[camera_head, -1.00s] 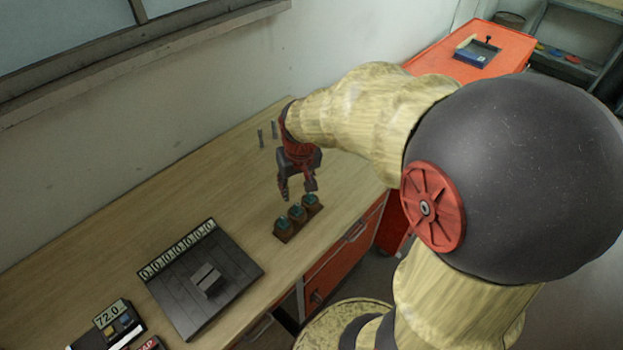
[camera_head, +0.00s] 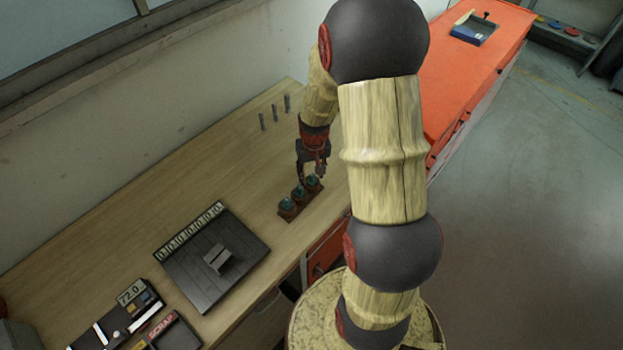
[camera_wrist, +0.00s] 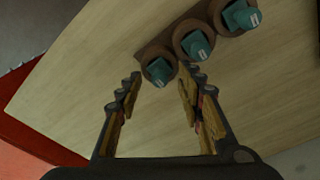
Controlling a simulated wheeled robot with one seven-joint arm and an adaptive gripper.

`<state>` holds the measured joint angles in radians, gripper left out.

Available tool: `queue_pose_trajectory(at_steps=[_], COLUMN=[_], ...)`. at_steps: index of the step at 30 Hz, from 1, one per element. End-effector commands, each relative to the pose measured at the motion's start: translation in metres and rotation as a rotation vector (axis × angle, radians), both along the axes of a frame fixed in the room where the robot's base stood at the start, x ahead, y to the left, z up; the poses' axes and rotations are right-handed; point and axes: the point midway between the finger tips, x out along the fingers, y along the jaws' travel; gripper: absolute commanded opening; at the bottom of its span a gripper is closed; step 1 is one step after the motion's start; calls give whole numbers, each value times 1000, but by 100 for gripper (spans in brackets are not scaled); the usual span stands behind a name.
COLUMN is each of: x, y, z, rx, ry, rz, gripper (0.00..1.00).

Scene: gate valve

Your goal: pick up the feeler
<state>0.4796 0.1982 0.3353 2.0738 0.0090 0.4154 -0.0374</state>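No object is plainly recognisable as the feeler, and I cannot tell which thing it is. A brown block (camera_head: 289,215) holds three teal-topped pieces in a row. In the wrist view they are the near teal piece (camera_wrist: 159,71), the middle one (camera_wrist: 196,46) and the far one (camera_wrist: 243,17). My gripper (camera_head: 311,178) is above the block, pointing down. In the wrist view my gripper (camera_wrist: 158,92) is open, with nothing between its fingers. The near teal piece lies just beyond the fingertips, apart from them. Several thin grey upright pins (camera_head: 275,113) stand at the back of the table.
A dark slab (camera_head: 190,278) with a row of number tiles and a small grey block lies left of the brown block. A 72.0 display (camera_head: 131,292) and a SCRAP tray (camera_head: 175,335) are at lower left. The wooden table (camera_head: 180,180) is clear between. An orange bench (camera_head: 450,85) stands right.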

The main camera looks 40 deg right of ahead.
Motion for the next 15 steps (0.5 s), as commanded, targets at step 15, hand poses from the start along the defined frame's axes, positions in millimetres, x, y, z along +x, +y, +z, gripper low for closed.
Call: queue_pose_trajectory(at_steps=[15], x=[2], y=[-1], z=[-12], rx=[-1], ry=[-2], rz=[0], gripper=[30])
